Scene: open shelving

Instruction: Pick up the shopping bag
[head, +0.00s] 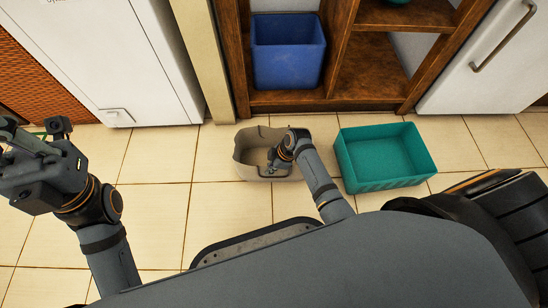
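The shopping bag (247,145) is a beige, open-topped bag standing on the tiled floor in the middle of the head view. My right gripper (273,164) is at the right side of the bag, over its opening and close to its rim. The gripper is small and partly hidden by its own wrist, so I cannot tell whether its fingers are closed on the bag. My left gripper (18,150) is raised at the left edge of the view, far from the bag. Its fingers do not show clearly.
A teal open bin (383,186) stands on the floor right of the bag. Behind is a brown wooden shelf unit (340,98) holding a blue bin (287,75). White appliances stand on both sides. The floor left of the bag is clear.

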